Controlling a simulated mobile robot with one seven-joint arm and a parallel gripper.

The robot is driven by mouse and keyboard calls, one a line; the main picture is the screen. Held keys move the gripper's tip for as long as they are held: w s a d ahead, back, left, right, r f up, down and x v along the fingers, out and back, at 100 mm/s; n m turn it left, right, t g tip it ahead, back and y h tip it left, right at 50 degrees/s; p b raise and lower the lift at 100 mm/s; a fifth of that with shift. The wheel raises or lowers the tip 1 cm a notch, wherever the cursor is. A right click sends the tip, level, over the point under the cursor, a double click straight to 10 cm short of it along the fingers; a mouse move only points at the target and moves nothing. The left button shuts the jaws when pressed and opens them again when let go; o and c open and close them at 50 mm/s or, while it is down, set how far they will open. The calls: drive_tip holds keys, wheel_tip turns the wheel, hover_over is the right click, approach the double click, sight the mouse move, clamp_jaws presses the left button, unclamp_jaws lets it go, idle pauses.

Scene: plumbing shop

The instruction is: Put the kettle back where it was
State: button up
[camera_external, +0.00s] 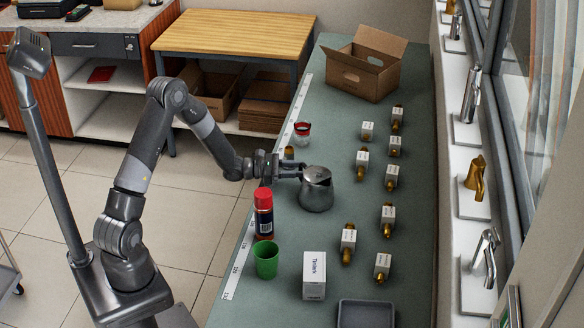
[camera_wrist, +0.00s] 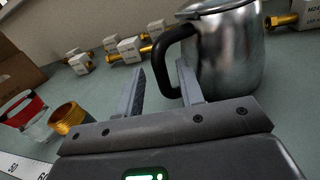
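The kettle (camera_external: 316,192) is a shiny metal pot with a lid, upright on the green-grey counter. In the wrist view the kettle (camera_wrist: 232,55) fills the upper right, and its black handle (camera_wrist: 160,55) faces me. My gripper (camera_external: 297,169) is level with the kettle's upper part on its left side. In the wrist view the fingers of my gripper (camera_wrist: 160,68) are apart, with the handle seen between and just beyond the tips. The right finger hides part of the kettle's lower side. I cannot tell whether a finger touches the handle.
Several white-tagged brass fittings (camera_external: 362,160) stand right of the kettle. A red-capped can (camera_external: 264,215), green cup (camera_external: 266,262), white box (camera_external: 314,275) and grey tray (camera_external: 366,313) are nearer.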

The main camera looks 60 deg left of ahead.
drive_tip(key=v, duration=0.8)
drive_tip(key=shift+s+a, duration=0.2)
drive_tip(key=shift+s, duration=0.15)
